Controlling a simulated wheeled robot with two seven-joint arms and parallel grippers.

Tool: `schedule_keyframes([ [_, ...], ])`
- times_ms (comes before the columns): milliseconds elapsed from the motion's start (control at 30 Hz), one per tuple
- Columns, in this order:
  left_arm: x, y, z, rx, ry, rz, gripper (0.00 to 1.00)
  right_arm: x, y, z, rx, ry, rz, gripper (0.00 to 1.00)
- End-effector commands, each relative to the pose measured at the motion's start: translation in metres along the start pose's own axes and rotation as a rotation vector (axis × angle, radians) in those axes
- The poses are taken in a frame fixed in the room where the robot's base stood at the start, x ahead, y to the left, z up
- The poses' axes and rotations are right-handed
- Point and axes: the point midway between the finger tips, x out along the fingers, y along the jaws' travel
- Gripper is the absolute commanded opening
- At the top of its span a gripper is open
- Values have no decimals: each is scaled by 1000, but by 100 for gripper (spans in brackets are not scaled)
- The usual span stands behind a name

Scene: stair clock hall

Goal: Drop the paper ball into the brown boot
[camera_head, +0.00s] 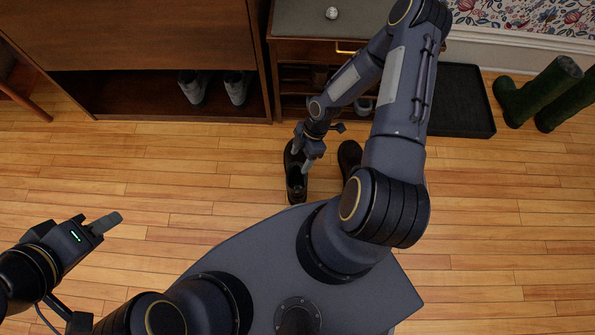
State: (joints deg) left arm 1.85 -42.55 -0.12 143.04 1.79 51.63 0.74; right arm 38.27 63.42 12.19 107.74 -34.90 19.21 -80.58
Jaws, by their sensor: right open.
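A pair of very dark boots or shoes stands on the floor in front of the cabinet. The left one (296,184) is under my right gripper (303,157), which points down over its opening with fingers apart. I cannot tell whether it is brown or black, and its inside is hidden. The other dark boot (349,157) is partly behind my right arm. A small pale round thing (331,13) lies on the cabinet top; I cannot tell whether it is the paper ball. My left gripper (108,223) is over bare floor at the left, its finger gap hidden.
The grey-topped cabinet (300,18) stands at the back. A wooden shelf unit (130,40) left of it holds grey boots (236,88). A black tray (462,100) and green boots (535,92) are at the right. The floor at the left is clear.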

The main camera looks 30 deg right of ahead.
Motion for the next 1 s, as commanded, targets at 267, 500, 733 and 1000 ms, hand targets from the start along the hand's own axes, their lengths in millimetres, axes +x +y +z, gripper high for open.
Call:
schedule_keyframes([
  [267,-17,8,-9,0,0,0,36,-51,0,0,2,-1,2,61],
  [500,-22,10,-11,0,0,0,36,-69,0,0,0,0,0,61],
  [733,-21,10,-11,0,0,0,36,-69,0,0,0,0,-1,61],
  [1000,-21,10,-11,0,0,0,36,-70,0,0,1,-2,0,61],
])
